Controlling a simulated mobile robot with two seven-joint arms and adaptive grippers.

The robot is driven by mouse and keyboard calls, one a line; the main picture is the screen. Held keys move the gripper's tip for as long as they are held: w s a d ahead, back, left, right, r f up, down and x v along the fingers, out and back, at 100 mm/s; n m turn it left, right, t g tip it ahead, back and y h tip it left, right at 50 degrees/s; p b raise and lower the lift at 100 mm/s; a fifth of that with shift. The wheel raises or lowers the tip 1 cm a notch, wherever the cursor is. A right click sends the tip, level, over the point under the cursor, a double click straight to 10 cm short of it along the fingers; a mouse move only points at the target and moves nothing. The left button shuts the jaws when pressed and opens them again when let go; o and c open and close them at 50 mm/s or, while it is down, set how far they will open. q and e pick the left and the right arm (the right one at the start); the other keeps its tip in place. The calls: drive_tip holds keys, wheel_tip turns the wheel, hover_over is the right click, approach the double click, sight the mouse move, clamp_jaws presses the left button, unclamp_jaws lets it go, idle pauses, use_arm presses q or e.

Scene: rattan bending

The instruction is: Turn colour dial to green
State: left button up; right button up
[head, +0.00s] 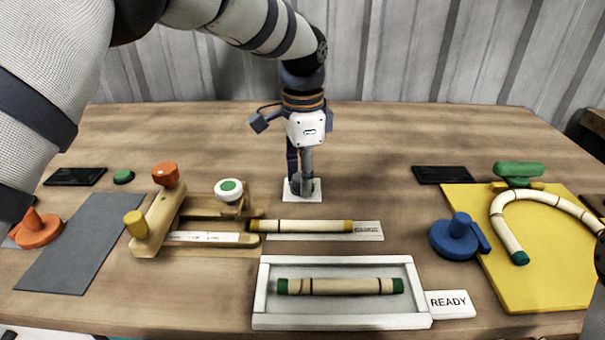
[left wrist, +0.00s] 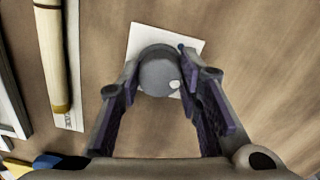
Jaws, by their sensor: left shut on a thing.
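A grey round dial (head: 303,188) stands on a white square card (head: 289,194) in the middle of the table. My left gripper (head: 304,172) points straight down over it and is shut on it. In the left wrist view the dial's round grey top (left wrist: 160,72) sits between the two fingers, with a small white mark near its lower right edge. A small blue spot shows at the card's upper edge there; other colour marks are hidden or too small to tell. My right gripper is not seen.
Left of the dial is a wooden jig (head: 150,222) with orange, yellow and white-green knobs. In front lie a rattan piece (head: 300,226) and a white tray (head: 262,290) holding another. At right are a blue clamp (head: 455,238) and a yellow board (head: 530,275) with bent rattan.

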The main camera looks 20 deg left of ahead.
use_arm(q)
drive_tip(key=o, duration=1.1)
drive_tip(key=shift+o, duration=0.2)
wheel_tip(320, 180, up, 12)
